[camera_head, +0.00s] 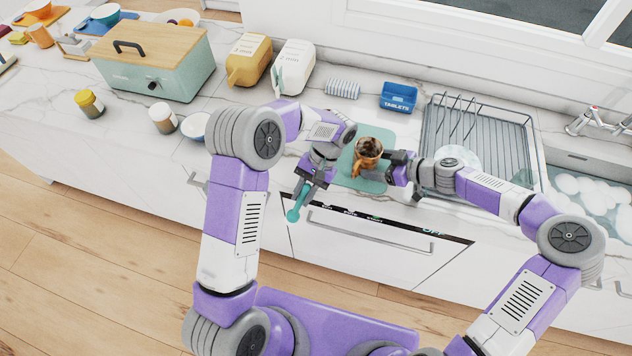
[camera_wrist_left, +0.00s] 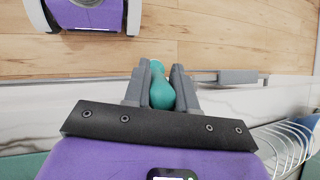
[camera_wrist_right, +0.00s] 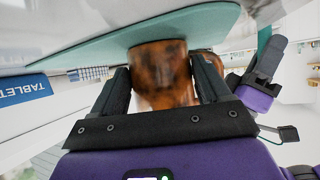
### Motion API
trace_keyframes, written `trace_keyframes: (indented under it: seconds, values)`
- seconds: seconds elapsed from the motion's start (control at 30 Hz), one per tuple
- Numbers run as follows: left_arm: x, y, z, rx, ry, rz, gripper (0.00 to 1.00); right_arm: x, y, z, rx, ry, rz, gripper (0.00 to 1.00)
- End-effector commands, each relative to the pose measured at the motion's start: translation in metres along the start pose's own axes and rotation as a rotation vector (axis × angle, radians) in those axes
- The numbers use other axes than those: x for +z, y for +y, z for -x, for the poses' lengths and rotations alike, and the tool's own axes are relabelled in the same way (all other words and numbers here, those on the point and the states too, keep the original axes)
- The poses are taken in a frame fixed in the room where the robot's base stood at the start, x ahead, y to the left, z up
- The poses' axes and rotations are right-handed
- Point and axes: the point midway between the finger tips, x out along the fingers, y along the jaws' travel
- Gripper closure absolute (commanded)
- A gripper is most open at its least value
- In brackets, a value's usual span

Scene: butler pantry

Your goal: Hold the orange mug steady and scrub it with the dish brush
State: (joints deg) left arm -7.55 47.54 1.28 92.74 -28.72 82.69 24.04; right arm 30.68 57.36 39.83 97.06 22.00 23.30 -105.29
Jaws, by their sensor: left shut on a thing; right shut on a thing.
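The orange mug (camera_head: 367,153) stands on the teal mat (camera_head: 378,182) and has dark brown stains. My right gripper (camera_head: 395,167) is shut on the mug from the right; in the right wrist view the stained mug (camera_wrist_right: 160,75) sits between its fingers (camera_wrist_right: 163,92). My left gripper (camera_head: 304,188) is left of the mug, over the counter's front edge, shut on the teal dish brush (camera_head: 294,213). The brush hangs downward past the edge, apart from the mug. The left wrist view shows a rounded teal part of the brush (camera_wrist_left: 162,94) between the fingers (camera_wrist_left: 160,88).
A wire dish rack (camera_head: 490,130) stands right of the mat, with a foamy sink (camera_head: 595,190) beyond. A blue tablets box (camera_head: 398,97) and striped cloth (camera_head: 343,88) lie behind. A teal bread box (camera_head: 155,75), jars and a white bowl (camera_head: 194,126) stand left.

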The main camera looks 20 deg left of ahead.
Motion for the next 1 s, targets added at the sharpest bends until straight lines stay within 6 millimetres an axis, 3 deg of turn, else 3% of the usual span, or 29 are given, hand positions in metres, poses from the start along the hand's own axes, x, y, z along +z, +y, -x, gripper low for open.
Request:
trace_keyframes:
  seconds: [0.3, 0.6, 0.77, 1.0]
  values:
    - [0.041, 0.070, 0.101, 0.093, 0.025, -0.015, 1.00, 0.001, -0.002, -0.001, -0.005, -0.001, 0.000, 0.41]
    - [0.084, 0.108, 0.176, 0.212, 0.023, 0.055, 1.00, 0.001, -0.002, -0.001, -0.005, -0.001, 0.000, 0.41]
    - [0.081, 0.105, 0.209, 0.370, 0.006, 0.221, 1.00, 0.001, -0.002, -0.001, -0.005, -0.001, 0.000, 0.41]
    - [0.060, 0.083, 0.262, 0.677, -0.010, 0.614, 1.00, 0.001, -0.002, -0.001, -0.005, -0.001, 0.000, 0.41]
